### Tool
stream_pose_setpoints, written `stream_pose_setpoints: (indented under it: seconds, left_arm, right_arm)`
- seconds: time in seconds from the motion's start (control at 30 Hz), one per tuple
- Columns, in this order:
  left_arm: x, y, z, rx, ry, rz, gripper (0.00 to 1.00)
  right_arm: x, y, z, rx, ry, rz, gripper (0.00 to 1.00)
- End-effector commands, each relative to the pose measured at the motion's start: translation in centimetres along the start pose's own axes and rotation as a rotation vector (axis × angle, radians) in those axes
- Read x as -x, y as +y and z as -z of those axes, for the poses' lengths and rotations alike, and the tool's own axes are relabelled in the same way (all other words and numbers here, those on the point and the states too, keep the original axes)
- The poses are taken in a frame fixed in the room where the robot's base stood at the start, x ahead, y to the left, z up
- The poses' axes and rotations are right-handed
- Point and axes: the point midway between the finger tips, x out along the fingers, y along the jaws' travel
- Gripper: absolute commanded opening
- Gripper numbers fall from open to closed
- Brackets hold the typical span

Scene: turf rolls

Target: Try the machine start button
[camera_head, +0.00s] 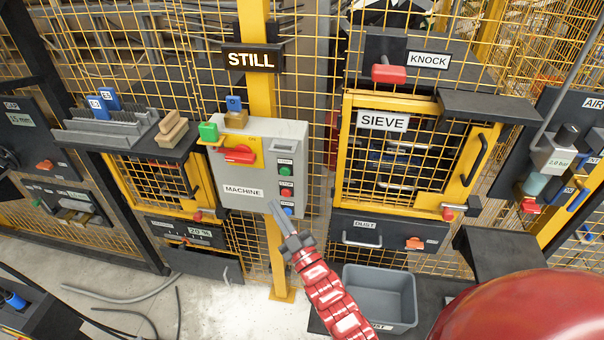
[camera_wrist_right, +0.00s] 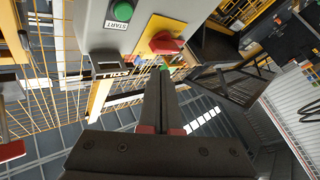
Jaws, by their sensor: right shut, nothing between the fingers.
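The grey machine box (camera_head: 247,145), labelled MACHINE, hangs on the yellow post. In the right wrist view the green start button (camera_wrist_right: 122,11) shows at the top, above a START label. I cannot tell whether the tips touch the box. My left gripper is not in view.
A red rotary switch (camera_head: 239,154) sits on a yellow plate on the box. A STILL sign (camera_head: 252,59) hangs above. The SIEVE cage door (camera_head: 383,121) is to the right, with a DUST drawer (camera_head: 380,235) below. A grey bin (camera_head: 377,285) stands on the floor.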

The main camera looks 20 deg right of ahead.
Motion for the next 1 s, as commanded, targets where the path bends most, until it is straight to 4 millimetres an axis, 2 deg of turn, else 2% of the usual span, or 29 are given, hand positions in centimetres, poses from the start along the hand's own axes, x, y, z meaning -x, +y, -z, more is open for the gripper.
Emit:
stream_pose_setpoints:
  seconds: [0.53, 0.77, 1.0]
  left_arm:
    - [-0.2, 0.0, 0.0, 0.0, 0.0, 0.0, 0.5]
    - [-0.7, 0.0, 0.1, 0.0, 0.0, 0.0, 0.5]
    - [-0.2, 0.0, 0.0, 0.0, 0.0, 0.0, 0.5]
  right_arm:
    - [-0.6, 0.1, -0.5, 0.009, -0.021, 0.01, 0.0]
    - [-2.5, 1.6, -1.8, 0.01, -0.019, 0.008, 0.0]
    - [-4.7, 3.0, -3.9, 0.01, -0.02, 0.01, 0.0]
